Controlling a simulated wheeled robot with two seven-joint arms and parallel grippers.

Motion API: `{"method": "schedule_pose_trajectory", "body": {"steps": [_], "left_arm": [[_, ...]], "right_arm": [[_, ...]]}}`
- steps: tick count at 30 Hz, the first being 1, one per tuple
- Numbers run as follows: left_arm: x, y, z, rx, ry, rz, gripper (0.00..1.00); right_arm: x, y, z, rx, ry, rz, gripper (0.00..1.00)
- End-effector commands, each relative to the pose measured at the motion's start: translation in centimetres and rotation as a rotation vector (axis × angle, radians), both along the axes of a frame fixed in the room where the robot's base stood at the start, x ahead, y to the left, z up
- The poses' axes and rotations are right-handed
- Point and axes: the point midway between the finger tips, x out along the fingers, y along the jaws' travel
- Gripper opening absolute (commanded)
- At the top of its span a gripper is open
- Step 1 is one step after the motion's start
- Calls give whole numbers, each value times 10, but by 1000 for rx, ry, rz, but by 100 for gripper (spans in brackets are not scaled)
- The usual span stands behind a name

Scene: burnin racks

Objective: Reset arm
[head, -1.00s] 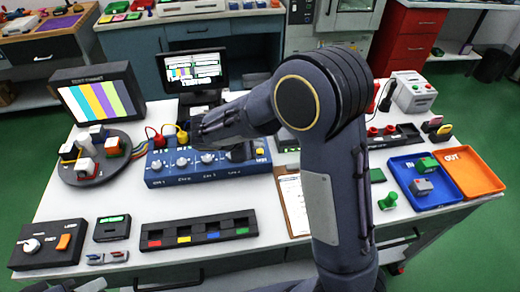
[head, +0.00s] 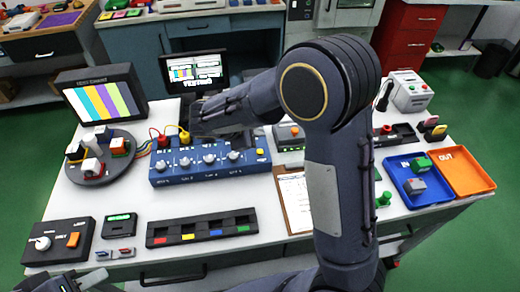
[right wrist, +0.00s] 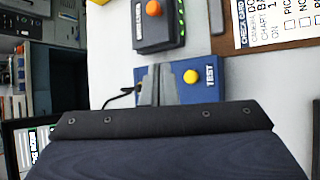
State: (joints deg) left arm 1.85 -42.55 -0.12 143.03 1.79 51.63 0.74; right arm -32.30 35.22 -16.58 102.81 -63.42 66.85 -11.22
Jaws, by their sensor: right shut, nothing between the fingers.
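My right arm spans the middle of the head view, its forearm reaching left over the blue test unit (head: 205,175). My right gripper (head: 248,140) is mostly hidden behind the forearm there. In the right wrist view the right gripper (right wrist: 160,88) is shut and empty. Its tips are over the unit's right end, left of the yellow TEST button (right wrist: 190,76); I cannot tell the height of the gap. Part of my left gripper (head: 92,280) shows at the bottom left edge of the head view, and its jaw state is unclear.
A small box with an orange button (right wrist: 153,8) stands beyond the unit, near a clipboard (head: 294,205). A slotted black rack (head: 160,242) lies in front. A round socket carousel (head: 97,176) is left; blue (head: 408,203) and orange (head: 470,180) trays are right.

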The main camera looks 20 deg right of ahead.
Motion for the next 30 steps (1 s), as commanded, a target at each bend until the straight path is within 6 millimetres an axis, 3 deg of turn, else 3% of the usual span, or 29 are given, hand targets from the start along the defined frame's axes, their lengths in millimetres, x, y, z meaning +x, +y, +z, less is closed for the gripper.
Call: {"method": "schedule_pose_trajectory", "body": {"steps": [14,17,20,24,30], "left_arm": [[0,0,0,0,0,0,36],[0,0,0,0,0,0,36],[0,0,0,0,0,0,36],[0,0,0,0,0,0,36],[0,0,0,0,0,0,36]], "right_arm": [[-1,-1,0,3,0,-3,0],[-9,-6,2,47,-3,-38,0],[-33,-19,6,164,-14,-131,0],[-86,-34,15,423,-52,-331,0],[-160,-30,31,796,-147,-613,0]]}}
